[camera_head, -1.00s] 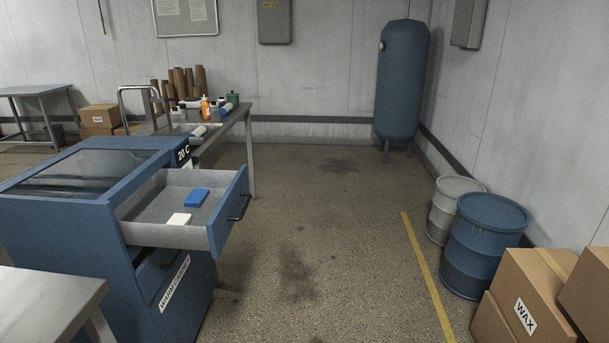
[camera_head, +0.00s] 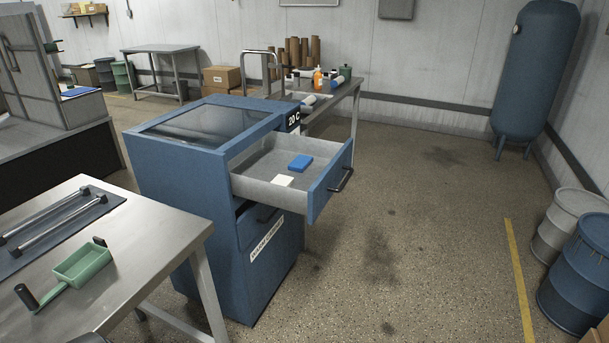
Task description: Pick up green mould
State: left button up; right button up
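The green mould (camera_head: 83,266) is a shallow rectangular tray with a black handle at each end. It lies on the steel table (camera_head: 160,245) at the lower left of the head view, in front of a dark mat. Neither of my grippers can be made out in the head view. A dark shape at the bottom edge by the table is too cut off to identify.
The dark mat (camera_head: 60,232) holds two metal rods. A blue cabinet (camera_head: 190,190) stands behind the table, its drawer (camera_head: 325,195) pulled open with a blue block (camera_head: 301,162) and a white block (camera_head: 283,181) inside. Floor to the right is clear up to the barrels (camera_head: 578,280).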

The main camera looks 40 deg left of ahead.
aim_at(85, 263)
jog(key=u, duration=2.6)
jog(key=l+z, duration=0.2)
jog(key=l, duration=1.1)
jog(key=k, duration=0.1)
